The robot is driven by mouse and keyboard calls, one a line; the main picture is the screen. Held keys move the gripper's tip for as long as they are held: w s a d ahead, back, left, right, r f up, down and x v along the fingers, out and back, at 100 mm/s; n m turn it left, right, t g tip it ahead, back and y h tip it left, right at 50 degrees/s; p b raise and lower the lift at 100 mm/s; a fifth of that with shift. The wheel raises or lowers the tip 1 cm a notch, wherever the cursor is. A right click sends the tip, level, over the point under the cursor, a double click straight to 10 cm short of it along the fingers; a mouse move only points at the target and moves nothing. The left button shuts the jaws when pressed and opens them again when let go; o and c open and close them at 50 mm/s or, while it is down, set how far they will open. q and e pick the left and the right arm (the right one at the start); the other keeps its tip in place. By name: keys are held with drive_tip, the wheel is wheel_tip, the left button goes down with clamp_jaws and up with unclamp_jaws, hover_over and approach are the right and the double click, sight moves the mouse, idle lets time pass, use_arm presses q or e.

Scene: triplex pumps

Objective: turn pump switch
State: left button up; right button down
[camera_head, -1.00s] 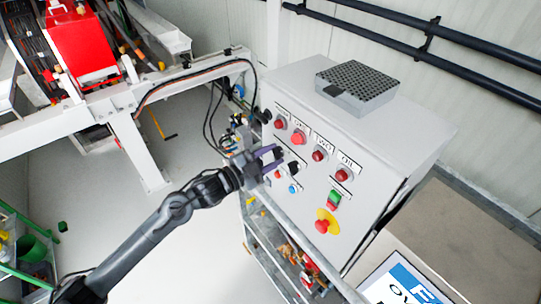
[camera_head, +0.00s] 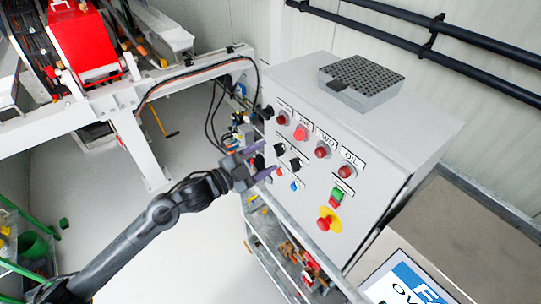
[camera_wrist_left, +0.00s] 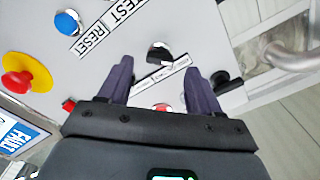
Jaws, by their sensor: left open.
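The grey control box (camera_head: 385,170) carries black rotary switches, including one (camera_head: 280,148) and another (camera_head: 295,164) below the red lamps. My left gripper (camera_head: 265,161) is at the panel's left edge, fingers pointing at its face. It is open, with a dark switch showing between its purple fingers. In the left wrist view, a black switch (camera_wrist_left: 158,51) lies ahead between the spread fingertips (camera_wrist_left: 159,66), with no grip on it. A second black switch (camera_wrist_left: 226,82) is beside the right finger. Contact with the panel cannot be told. My right gripper is out of view.
Red lamps (camera_head: 321,152), a green-and-red switch (camera_head: 337,197), a yellow-and-red emergency stop (camera_head: 326,221) and a blue button (camera_head: 294,186) share the panel. A perforated grey box (camera_head: 362,82) sits on top. Cables (camera_head: 207,125) hang left. A screen (camera_head: 400,284) stands lower right.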

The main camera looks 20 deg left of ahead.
use_arm(q)
drive_tip(key=b+v, duration=0.1)
drive_tip(key=v, duration=0.6)
drive_tip(key=shift+b, duration=0.35)
drive_tip(key=shift+s+a, duration=0.15)
